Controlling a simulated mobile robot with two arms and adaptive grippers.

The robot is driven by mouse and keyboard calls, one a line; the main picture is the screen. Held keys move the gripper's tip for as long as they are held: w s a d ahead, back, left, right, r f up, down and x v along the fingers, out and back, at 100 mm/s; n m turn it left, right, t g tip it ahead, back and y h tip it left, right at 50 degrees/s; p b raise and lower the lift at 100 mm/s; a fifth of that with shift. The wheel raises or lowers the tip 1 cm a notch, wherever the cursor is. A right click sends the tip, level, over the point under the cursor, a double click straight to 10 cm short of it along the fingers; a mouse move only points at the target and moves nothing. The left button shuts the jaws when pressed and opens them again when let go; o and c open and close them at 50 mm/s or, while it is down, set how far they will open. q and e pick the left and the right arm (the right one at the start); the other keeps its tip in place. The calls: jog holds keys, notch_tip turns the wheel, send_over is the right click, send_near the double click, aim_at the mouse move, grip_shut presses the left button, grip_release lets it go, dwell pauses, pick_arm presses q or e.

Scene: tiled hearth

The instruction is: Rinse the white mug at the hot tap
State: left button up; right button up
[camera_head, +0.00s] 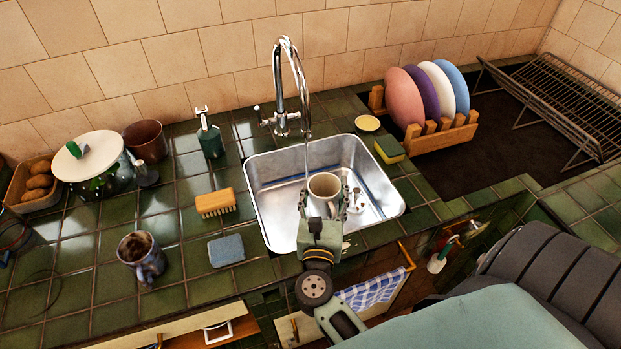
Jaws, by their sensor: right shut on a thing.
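The white mug (324,187) is inside the metal sink (257,183), upright or nearly so, with its opening facing up. My right gripper (328,200) reaches in over the sink's front edge and is shut on the mug. The chrome tap (280,75) arches over the sink from behind. A thin stream of water (307,155) appears to fall from its spout toward the mug. A small lever sits at the left of the tap's base. The gripper hides the mug's lower front. My left gripper is not in view.
Left of the sink lie a wooden brush (215,203), a blue sponge (226,250) and a dark blue mug (143,258). A green soap bottle (209,138) stands behind. A plate rack (440,136) and yellow-green sponge (389,150) are at right. A checked towel (372,291) hangs in front.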

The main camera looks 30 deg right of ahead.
aim_at(332, 208)
jog(key=shift+r, duration=0.1)
jog(key=s+r+p, duration=0.1)
jog(key=s+a+r, duration=0.1)
jog(key=s, duration=0.1)
jog(key=shift+r+p, duration=0.3)
jog(key=shift+p, duration=0.1)
jog(key=shift+s+a+r+p, duration=0.1)
jog(key=shift+s+r+p, duration=0.05)
jog(key=shift+s+r, duration=0.3)
jog(key=shift+s+a+r+p, duration=0.1)
jog(key=shift+s+r+p, duration=0.1)
jog(key=shift+s, duration=0.3)
